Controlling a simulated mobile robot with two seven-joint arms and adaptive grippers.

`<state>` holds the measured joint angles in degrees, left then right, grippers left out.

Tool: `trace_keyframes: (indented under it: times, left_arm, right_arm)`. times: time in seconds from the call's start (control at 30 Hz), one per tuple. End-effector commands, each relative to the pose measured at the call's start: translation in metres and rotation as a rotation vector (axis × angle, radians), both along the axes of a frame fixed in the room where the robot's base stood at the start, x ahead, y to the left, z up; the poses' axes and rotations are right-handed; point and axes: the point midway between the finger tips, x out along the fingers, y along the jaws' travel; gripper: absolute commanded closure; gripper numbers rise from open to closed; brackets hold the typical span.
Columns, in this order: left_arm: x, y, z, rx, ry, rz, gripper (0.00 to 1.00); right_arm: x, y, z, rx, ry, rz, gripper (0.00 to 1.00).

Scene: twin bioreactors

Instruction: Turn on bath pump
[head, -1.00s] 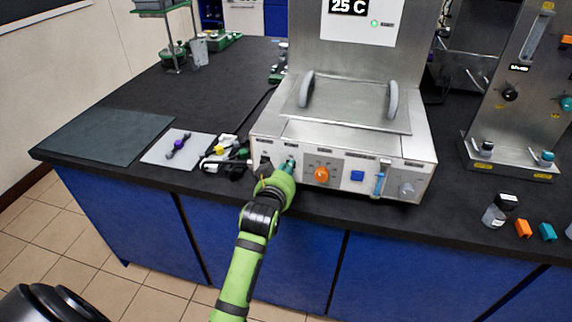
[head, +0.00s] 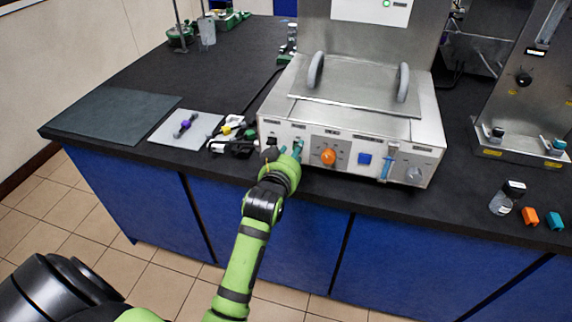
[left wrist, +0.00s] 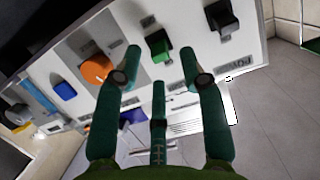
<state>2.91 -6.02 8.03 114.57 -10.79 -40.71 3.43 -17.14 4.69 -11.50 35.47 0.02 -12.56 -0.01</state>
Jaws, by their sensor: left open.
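The steel water bath (head: 358,108) stands on the black bench, and its light front panel carries the controls. My left gripper (head: 292,155) is open at the left part of this panel. In the left wrist view its teal fingers (left wrist: 161,62) point at the panel, with the green switch (left wrist: 158,46) between and just beyond the fingertips. I cannot tell whether they touch it. A black switch (left wrist: 222,18) is to the right, and the orange knob (left wrist: 96,68) is to the left. My right gripper is not in view.
Along the panel are a blue button (head: 364,159), a blue-handled slider (head: 387,166) and a grey knob (head: 413,175). Left of the bath are small black and yellow items (head: 228,135) and a light pad (head: 172,138). A small bottle (head: 507,198) stands at the right. The dark mat (head: 110,115) is bare.

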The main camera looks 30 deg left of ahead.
Motion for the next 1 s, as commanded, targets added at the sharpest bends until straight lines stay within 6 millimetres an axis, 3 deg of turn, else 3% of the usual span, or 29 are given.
trace_keyframes:
  times: [0.3, 0.5, 1.0]
  left_arm:
    - [-0.063, -0.016, 0.016, -0.002, -0.001, 0.0, 0.59]
    - [-0.088, -0.022, 0.023, 0.0, -0.001, -0.001, 0.59]
    - [-0.094, -0.024, 0.026, 0.0, -0.002, -0.001, 0.59]
  right_arm:
    - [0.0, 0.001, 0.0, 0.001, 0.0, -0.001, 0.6]
    - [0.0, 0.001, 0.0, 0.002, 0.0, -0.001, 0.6]
    - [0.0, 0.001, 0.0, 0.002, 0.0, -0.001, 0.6]
